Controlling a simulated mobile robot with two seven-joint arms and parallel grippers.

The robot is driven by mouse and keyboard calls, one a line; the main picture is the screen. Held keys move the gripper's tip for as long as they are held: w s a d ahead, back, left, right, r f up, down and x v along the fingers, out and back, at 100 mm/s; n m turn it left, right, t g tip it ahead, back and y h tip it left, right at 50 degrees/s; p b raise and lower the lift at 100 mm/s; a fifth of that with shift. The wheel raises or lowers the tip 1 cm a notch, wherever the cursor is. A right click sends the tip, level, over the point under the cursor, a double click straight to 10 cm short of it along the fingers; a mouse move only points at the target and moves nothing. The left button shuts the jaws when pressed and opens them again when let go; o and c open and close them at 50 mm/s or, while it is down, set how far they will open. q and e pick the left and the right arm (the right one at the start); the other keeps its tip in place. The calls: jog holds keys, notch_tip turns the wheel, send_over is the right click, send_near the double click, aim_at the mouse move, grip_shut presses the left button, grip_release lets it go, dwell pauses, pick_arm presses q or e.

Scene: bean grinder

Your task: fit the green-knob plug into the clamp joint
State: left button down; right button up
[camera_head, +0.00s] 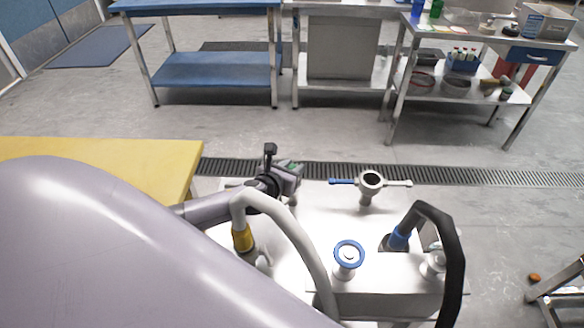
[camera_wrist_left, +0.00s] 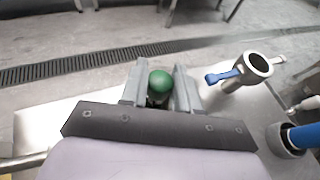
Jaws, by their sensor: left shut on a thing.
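My left gripper (camera_head: 291,172) is shut on the green-knob plug (camera_head: 293,165), left of the clamp joint and apart from it. In the left wrist view the round green knob of the plug (camera_wrist_left: 160,82) sits between the two fingers of my left gripper (camera_wrist_left: 159,88); the rest of the plug is mostly hidden. The clamp joint (camera_head: 370,191) is a metal ring with an open top, a blue handle on its left and a pale handle on its right. It also shows in the left wrist view (camera_wrist_left: 244,79), right of my fingers. My right gripper is not in view.
The metal machine (camera_head: 390,288) carries a blue ring valve (camera_head: 348,252), a black hose (camera_head: 453,235) and a pale hose (camera_head: 300,236) near my arm. A yellow table (camera_head: 90,150) stands at left. Floor behind the joint is open.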

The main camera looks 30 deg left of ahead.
pick_arm(q)
jog(key=shift+f, duration=0.15)
jog(key=c, duration=0.7)
grip_release()
jog(key=shift+c, duration=0.2)
jog(key=p+v, duration=0.1)
jog(key=v, duration=0.6)
jog(key=shift+s, duration=0.1)
